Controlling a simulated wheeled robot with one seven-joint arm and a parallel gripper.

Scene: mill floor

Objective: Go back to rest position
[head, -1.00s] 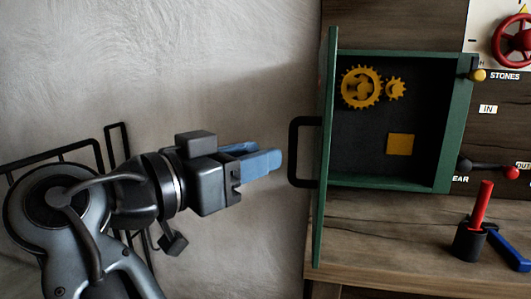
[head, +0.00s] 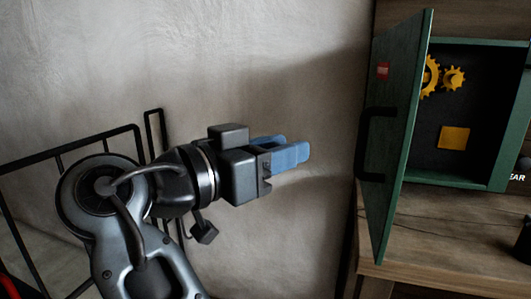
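My gripper (head: 292,155) is in the middle of the head view, in front of the plain wall, with its blue fingers pointing right. A dark gap shows between the fingers near their base, but their tips overlap from this side, so the opening is unclear. I see nothing held in it. To its right is a green cabinet door (head: 408,125), swung open, with a black handle (head: 363,145). The fingertips are apart from the handle.
The green cabinet (head: 510,120) holds yellow gears (head: 454,78) and a yellow square (head: 454,139). A wooden bench (head: 450,235) lies below it. A black metal rack (head: 75,145) stands behind my arm at left. The wall area around my gripper is clear.

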